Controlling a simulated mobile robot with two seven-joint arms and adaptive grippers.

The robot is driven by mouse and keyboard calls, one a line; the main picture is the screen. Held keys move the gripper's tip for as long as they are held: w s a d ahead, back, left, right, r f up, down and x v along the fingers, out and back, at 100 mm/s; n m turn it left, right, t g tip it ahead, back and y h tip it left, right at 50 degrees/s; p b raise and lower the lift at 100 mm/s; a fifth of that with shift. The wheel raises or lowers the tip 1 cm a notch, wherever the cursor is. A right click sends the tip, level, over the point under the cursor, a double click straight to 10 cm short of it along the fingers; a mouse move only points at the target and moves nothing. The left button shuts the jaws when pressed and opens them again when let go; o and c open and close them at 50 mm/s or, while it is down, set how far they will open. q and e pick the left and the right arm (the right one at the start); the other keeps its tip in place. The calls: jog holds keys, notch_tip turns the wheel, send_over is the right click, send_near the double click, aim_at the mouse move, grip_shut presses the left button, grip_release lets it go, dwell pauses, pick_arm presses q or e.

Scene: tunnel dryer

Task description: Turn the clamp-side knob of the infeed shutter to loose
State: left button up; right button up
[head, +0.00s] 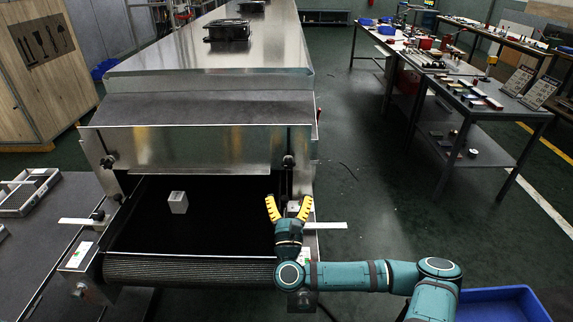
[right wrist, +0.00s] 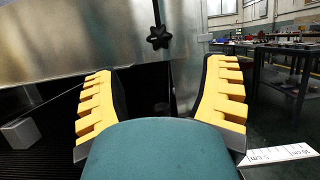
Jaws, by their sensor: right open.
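The infeed shutter (head: 200,135) is a shiny metal plate hanging across the mouth of the dryer tunnel. A dark knob sits at its right edge (head: 288,161) and another dark knob sits at its left edge (head: 108,161). In the right wrist view a black star-shaped knob (right wrist: 158,37) stands on the shutter beside a vertical slot, beyond and above the fingertips. My right gripper (head: 289,206) is open and empty, its yellow fingers pointing toward the right knob without touching it. It also shows in the right wrist view (right wrist: 160,85). My left gripper is out of view.
A grey block (head: 178,202) sits on the dark belt (head: 145,215) under the shutter. White scale strips stick out at the right (head: 327,225) and left (head: 80,221). A blue bin (head: 505,303) lies at bottom right. Benches with tools stand at the right.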

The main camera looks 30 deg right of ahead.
aim_at(288, 166)
jog(key=x, duration=1.1)
jog(key=shift+w+r, duration=0.1)
jog(key=shift+w, duration=0.25)
jog(key=c, duration=1.2)
